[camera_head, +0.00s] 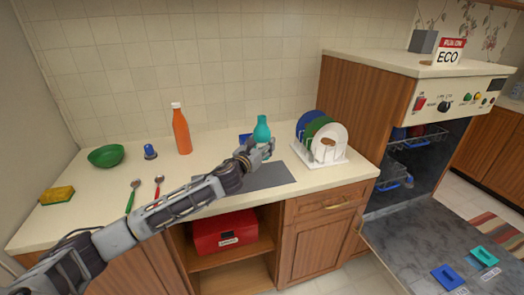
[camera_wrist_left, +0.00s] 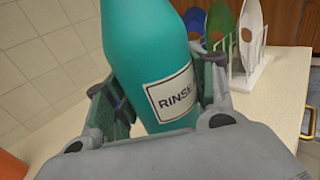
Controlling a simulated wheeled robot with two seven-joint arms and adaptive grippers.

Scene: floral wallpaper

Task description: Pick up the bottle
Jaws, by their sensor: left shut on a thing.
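A teal bottle (camera_head: 262,129) stands over the dark mat (camera_head: 262,176) on the counter, near the dish rack. My left gripper (camera_head: 262,150) is shut on its lower part. In the left wrist view the teal bottle (camera_wrist_left: 150,50) with a white "RINSE" label sits between the two fingers of the left gripper (camera_wrist_left: 160,105), slightly tilted in that picture. The bottle's base is hidden by the gripper, so I cannot tell whether it touches the surface. An orange bottle (camera_head: 181,132) with a white cap stands further left on the counter. My right gripper is not in view.
A rack (camera_head: 322,154) with several plates stands just right of the teal bottle. A green bowl (camera_head: 106,156), a small blue item (camera_head: 150,152), two spoons and a yellow sponge (camera_head: 57,195) lie to the left. The dishwasher door (camera_head: 430,245) hangs open at right.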

